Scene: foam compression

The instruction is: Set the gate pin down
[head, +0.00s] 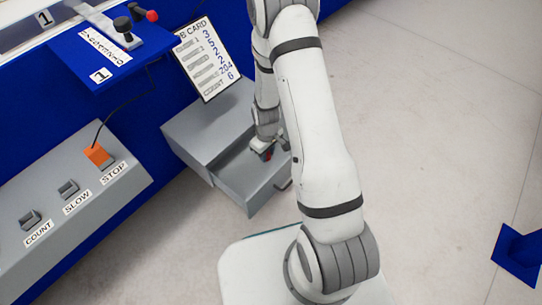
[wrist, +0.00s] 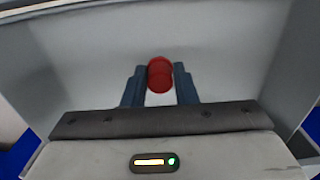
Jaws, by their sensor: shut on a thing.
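The gate pin shows as a red, round-headed piece (wrist: 159,74) between the two dark fingers of my gripper (wrist: 160,88) in the wrist view. My gripper is shut on it. In the head view my gripper (head: 268,152) reaches down inside the open grey drawer (head: 238,190), with a small spot of red at its fingers. The drawer's grey inside fills most of the wrist view. The lower part of the pin is hidden, and I cannot tell whether it touches the drawer floor.
The grey drawer cabinet (head: 208,128) stands against the blue machine, below a job card (head: 208,58). A sloped control box (head: 70,195) with an orange switch is at left. Black and red knobs (head: 122,24) sit on the blue ledge. Open floor lies at right.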

